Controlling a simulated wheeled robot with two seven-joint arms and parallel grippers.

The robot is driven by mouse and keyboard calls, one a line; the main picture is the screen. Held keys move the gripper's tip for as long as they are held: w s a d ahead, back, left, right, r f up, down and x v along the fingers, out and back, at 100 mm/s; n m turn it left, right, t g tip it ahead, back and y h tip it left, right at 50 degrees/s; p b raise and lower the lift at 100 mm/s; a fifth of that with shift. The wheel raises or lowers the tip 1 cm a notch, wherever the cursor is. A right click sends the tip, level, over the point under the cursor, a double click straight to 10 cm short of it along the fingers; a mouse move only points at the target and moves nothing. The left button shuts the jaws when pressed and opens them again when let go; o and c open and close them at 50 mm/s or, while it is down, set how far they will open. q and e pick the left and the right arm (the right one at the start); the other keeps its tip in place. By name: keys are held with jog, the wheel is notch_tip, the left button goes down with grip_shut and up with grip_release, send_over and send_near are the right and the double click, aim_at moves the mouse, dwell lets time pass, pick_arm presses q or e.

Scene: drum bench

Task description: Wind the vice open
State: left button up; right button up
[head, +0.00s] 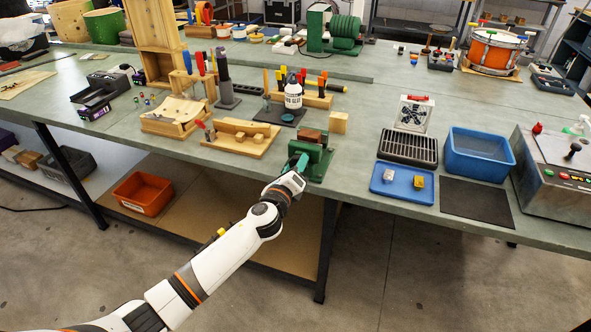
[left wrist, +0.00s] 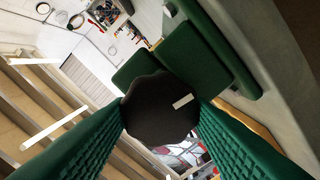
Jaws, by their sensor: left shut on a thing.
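The green vice (head: 318,158) stands at the front edge of the bench, with a brown block (head: 311,136) at its top. My left gripper (head: 297,163) is at the front of the vice. In the left wrist view, its two green ribbed fingers (left wrist: 161,128) are shut on a dark round knob (left wrist: 158,106) with a pale mark, the vice's handle. The green vice body (left wrist: 193,56) shows behind the knob. The vice's jaw gap is hard to make out. My right gripper is not in view.
A blue tray (head: 403,194) with two small blocks, a dark rack (head: 408,148) and a blue bin (head: 478,154) stand right of the vice. A wooden fixture (head: 240,148) stands to its left. An orange bin (head: 142,194) is on the lower shelf.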

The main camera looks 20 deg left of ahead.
pick_arm(q)
jog(key=n+p, duration=0.1)
jog(key=n, duration=2.1)
jog(key=shift+f, duration=0.1)
dwell(0.4)
jog(key=o, duration=0.8)
jog(key=shift+o, duration=0.9)
jog(key=shift+w+f, duration=0.15)
jog(key=shift+f, duration=0.05)
